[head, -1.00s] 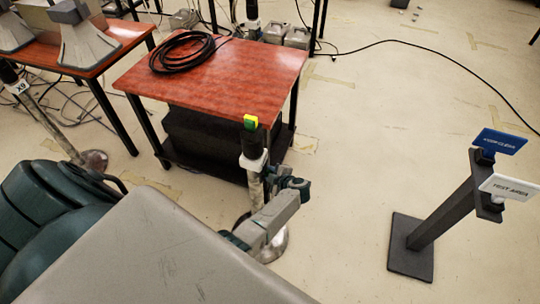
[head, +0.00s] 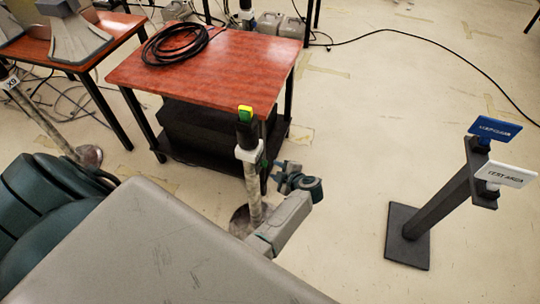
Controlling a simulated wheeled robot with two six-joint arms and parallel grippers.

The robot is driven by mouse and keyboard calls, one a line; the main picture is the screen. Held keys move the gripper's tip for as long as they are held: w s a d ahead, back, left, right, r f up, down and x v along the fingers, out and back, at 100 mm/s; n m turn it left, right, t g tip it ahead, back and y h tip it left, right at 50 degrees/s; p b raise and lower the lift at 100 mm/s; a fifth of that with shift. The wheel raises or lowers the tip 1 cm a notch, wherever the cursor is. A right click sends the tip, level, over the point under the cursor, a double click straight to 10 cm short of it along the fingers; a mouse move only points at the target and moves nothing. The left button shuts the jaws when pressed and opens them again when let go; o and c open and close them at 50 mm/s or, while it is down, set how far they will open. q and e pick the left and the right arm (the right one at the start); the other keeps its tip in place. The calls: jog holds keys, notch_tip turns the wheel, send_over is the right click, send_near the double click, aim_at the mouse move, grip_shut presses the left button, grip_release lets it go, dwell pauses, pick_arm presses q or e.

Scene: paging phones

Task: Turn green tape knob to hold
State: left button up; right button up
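A post (head: 252,186) on a round base stands in front of the red table. Its black head (head: 246,134) has a green and yellow cap (head: 245,113) on top, with a white collar (head: 246,153) below. A small green patch shows at the collar's right side. I cannot tell which green part is the taped knob, or read any setting. My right gripper is not in view.
The red table (head: 235,62) holds a coiled black cable (head: 176,43). Another post labelled X9 (head: 40,115) stands at the left. A dark sign stand (head: 430,213) with blue and white signs is at the right. The floor between is clear.

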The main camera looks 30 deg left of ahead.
pick_arm(q)
jog(key=shift+v, duration=1.45)
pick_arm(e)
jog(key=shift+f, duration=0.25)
